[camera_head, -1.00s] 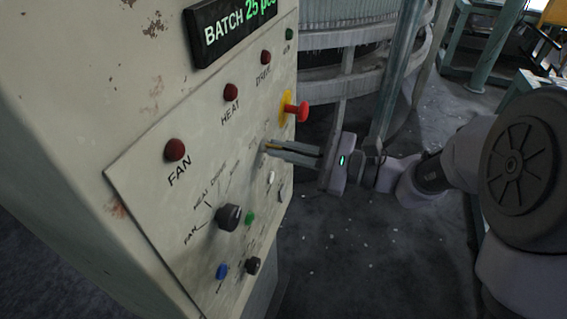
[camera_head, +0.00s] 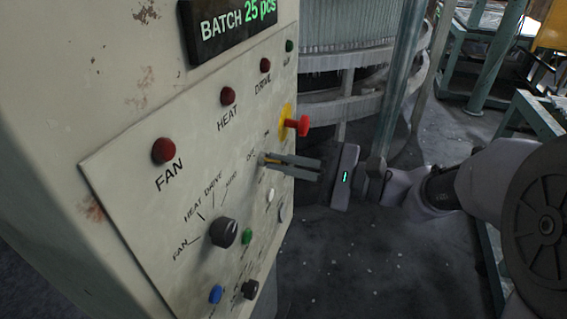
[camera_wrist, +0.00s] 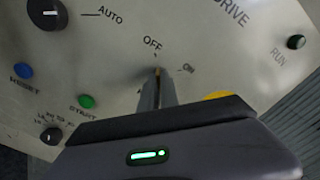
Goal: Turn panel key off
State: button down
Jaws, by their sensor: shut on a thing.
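The panel key is mostly hidden between the fingers of my gripper (camera_head: 268,162); a small brassy bit of the key (camera_head: 274,160) shows at the fingertips in the head view. My gripper is shut on it, its fingers reaching straight to the panel (camera_head: 140,190). In the wrist view my gripper (camera_wrist: 157,75) stands just below the OFF label (camera_wrist: 152,43), with the ON label (camera_wrist: 186,69) to its right. The fingers and a small mark above them line up nearly with OFF. The key's exact angle is hidden.
A red emergency knob on a yellow plate (camera_head: 300,126) sits close above my fingers. A black selector (camera_head: 223,232), green button (camera_head: 247,236) and blue button (camera_head: 216,294) are lower left. Dark red FAN (camera_head: 163,150), HEAT (camera_head: 228,96) and DRIVE (camera_head: 265,65) lamps are unlit.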

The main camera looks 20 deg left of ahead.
jog(key=c, duration=1.6)
grip_release()
jog(key=shift+d, duration=0.1)
jog(key=s+d+p, duration=0.1)
jog(key=d+p, duration=0.2)
jog(key=d, duration=1.4)
jog(key=shift+s, duration=0.2)
jog(key=shift+d, duration=0.1)
